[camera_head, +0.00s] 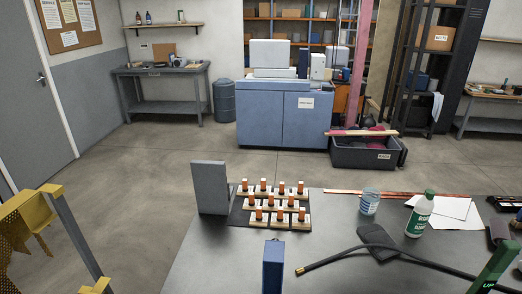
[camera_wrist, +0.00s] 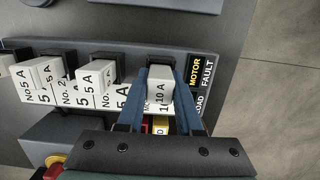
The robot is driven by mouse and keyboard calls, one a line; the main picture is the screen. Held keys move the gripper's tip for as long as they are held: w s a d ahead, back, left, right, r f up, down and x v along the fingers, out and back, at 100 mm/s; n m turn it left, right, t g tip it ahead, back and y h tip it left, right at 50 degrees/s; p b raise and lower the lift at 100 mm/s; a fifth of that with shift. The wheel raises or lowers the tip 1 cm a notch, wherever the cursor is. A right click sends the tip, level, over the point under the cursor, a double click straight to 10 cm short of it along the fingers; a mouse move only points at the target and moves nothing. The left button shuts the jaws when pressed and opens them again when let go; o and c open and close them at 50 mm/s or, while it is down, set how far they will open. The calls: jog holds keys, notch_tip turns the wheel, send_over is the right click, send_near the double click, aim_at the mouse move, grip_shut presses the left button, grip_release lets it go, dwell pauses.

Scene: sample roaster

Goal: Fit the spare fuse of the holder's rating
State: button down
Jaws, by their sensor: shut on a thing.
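Some labels below the held block are partly hidden by my fingers. I cannot make out the gripper or these fuses in the head view.
A MOTOR FAULT label (camera_wrist: 201,71) is right of the held block. A red and yellow knob (camera_wrist: 55,164) is at lower left. In the head view a dark table holds rows of orange-topped pieces (camera_head: 258,215), a green-labelled bottle (camera_head: 420,216), a glass (camera_head: 369,202) and a black cable (camera_head: 375,252).

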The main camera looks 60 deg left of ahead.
jog(key=shift+f, duration=0.3)
jog(key=c, duration=0.5)
grip_release()
notch_tip(320, 180, up, 13)
jog(key=s+a, duration=0.1)
jog(key=shift+p, duration=0.4)
jog(key=shift+f, duration=0.15)
